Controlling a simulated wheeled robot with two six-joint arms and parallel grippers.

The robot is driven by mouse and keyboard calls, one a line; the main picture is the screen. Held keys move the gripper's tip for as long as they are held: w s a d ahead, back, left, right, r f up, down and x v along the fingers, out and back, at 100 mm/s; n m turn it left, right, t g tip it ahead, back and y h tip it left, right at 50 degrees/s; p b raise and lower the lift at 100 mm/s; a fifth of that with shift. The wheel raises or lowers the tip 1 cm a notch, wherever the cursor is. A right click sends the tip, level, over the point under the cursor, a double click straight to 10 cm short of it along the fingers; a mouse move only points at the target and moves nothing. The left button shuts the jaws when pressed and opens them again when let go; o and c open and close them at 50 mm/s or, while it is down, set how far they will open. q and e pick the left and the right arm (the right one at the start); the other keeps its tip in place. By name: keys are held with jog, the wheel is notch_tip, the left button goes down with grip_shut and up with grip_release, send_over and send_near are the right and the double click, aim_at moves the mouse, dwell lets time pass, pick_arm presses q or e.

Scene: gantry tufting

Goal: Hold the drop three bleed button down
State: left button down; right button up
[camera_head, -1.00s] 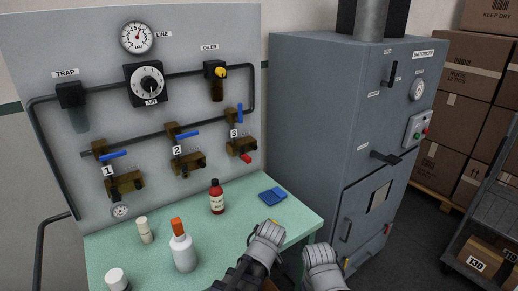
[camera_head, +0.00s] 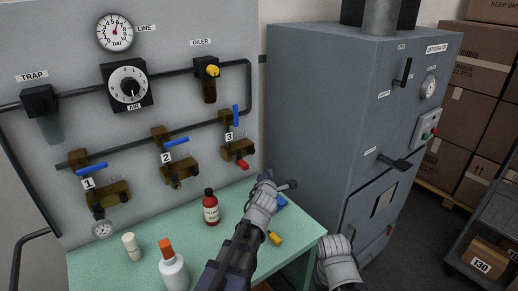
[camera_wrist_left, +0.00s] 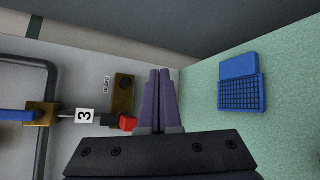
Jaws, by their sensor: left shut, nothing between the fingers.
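Drop three's brass block (camera_head: 238,150) is on the panel under the number 3 label (camera_head: 229,137), with a blue lever above and a red part (camera_head: 242,165) below. In the left wrist view the brass block (camera_wrist_left: 122,97) stands beside a BLEED label (camera_wrist_left: 107,85), with a dark round button (camera_wrist_left: 126,82) on it. My left gripper (camera_head: 276,182) is shut and empty, right of and below the block in the head view. Its fingers (camera_wrist_left: 160,75) appear beside the block; contact cannot be told. My right gripper (camera_head: 335,245) is low in the head view, its fingers unclear.
The green bench (camera_head: 230,235) holds a red bottle (camera_head: 211,208), a white bottle with orange cap (camera_head: 173,272), a small pale bottle (camera_head: 131,247), a yellow item (camera_head: 275,238) and a blue item (camera_wrist_left: 239,82). A grey cabinet (camera_head: 320,120) stands to the right.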

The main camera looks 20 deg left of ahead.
aim_at(254, 152)
pick_arm(q)
jog(key=shift+w+r+n+t+h, duration=0.3)
jog(key=shift+w+r+n, duration=0.2)
jog(key=shift+w+r, duration=0.25)
jog(key=shift+w+a+f, duration=0.1)
jog(key=shift+w+a, duration=0.05)
jog(key=w+a, duration=0.5)
jog(key=a, duration=0.1)
jog(key=shift+w+a, duration=0.15)
jog(key=shift+a, duration=0.2)
dwell(1.8)
jog(key=shift+w+a, duration=0.25)
jog(key=shift+a, duration=0.1)
jog(key=shift+w+a+r, duration=0.25)
jog(key=shift+w+a, duration=0.2)
jog(key=shift+a, duration=0.2)
dwell(3.3)
